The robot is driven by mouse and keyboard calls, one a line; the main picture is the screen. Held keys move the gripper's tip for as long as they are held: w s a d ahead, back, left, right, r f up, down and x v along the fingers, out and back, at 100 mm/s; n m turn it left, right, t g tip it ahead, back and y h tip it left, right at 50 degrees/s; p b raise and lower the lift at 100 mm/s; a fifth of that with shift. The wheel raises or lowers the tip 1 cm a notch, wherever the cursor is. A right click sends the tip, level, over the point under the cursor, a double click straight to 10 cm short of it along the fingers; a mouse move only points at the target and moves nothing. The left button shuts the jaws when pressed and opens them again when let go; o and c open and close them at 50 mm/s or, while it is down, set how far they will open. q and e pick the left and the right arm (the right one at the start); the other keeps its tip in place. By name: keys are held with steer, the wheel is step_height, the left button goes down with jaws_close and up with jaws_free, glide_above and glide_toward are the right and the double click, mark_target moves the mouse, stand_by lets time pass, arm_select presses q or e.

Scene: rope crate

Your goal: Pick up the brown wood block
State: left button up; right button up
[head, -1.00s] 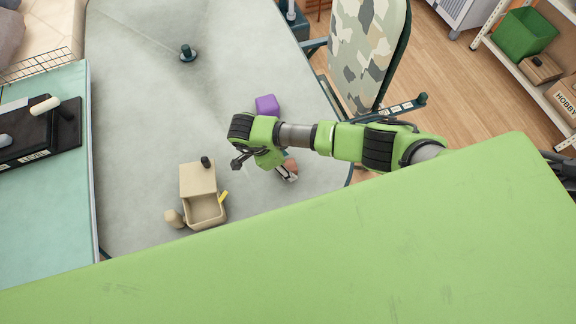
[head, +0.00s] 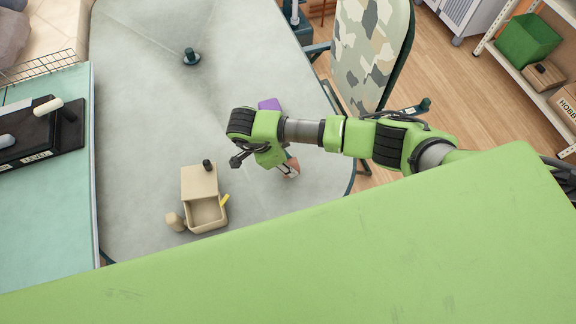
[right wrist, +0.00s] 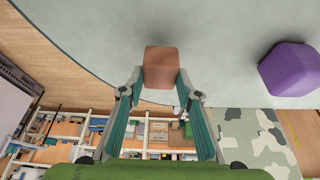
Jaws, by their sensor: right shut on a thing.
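The brown wood block (head: 291,168) shows in the head view at the tip of my right gripper (head: 284,167), partly hidden by it. In the right wrist view the brown block (right wrist: 161,66) sits between the two fingertips of my right gripper (right wrist: 161,84), which is shut on it with a finger at each side. The grey table surface shows behind the block; I cannot tell how far above the table it is. My left gripper is not in view.
A purple block (head: 269,104) lies on the grey table (head: 140,130) behind my right arm. A beige box (head: 205,229) with an open compartment stands to the left, a tan cylinder (head: 174,221) beside it. A dark green knobbed piece (head: 190,57) stands farther back.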

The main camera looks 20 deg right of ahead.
steer(key=s+a+r+b, duration=0.1)
steer(key=s+a+r, duration=0.3)
steer(key=s+r, duration=0.5)
steer(key=s, duration=0.4)
steer(key=shift+a+r+b, duration=0.2)
steer(key=shift+b, duration=0.2)
